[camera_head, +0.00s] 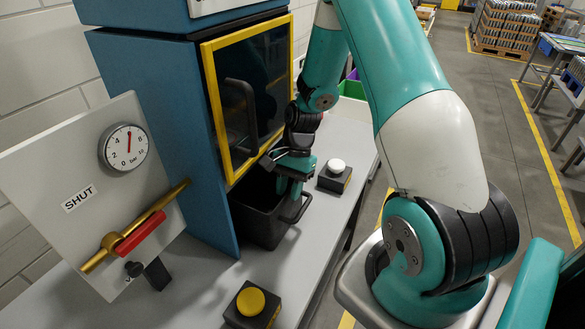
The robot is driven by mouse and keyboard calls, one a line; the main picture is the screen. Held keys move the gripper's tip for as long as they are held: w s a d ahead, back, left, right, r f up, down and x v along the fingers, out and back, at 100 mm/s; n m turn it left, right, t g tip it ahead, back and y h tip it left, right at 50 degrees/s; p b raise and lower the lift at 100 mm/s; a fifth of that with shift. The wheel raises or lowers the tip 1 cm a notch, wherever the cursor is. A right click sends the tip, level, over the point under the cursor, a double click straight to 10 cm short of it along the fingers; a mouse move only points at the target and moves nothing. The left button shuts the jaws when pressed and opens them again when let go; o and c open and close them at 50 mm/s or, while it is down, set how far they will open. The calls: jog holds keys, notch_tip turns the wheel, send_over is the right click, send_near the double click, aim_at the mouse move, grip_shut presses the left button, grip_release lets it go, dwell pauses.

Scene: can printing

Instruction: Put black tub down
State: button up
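The black tub (254,224) is upright on the grey bench, or very close to it, in front of the blue cabinet with the yellow-framed door. A looped black handle (298,211) sticks out from its right side. My gripper (289,189) points down at the tub's right rim, by the handle. Its teal fingers overlap the rim and handle. I cannot tell whether they are closed on the tub or just around it. The tub's inside is mostly hidden, and any gap under it is too small to see.
The blue cabinet (160,110) has a dark door with a yellow frame (217,115). A panel with a gauge (124,148) and a red-handled valve (140,233) stands at left. A yellow button box (250,303) and a white button box (335,173) flank the tub on the bench (200,290).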

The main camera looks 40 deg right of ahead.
jog(key=b+v, duration=0.2)
jog(key=v, duration=0.7)
jog(key=shift+d+r, duration=0.1)
jog(key=shift+r, duration=0.05)
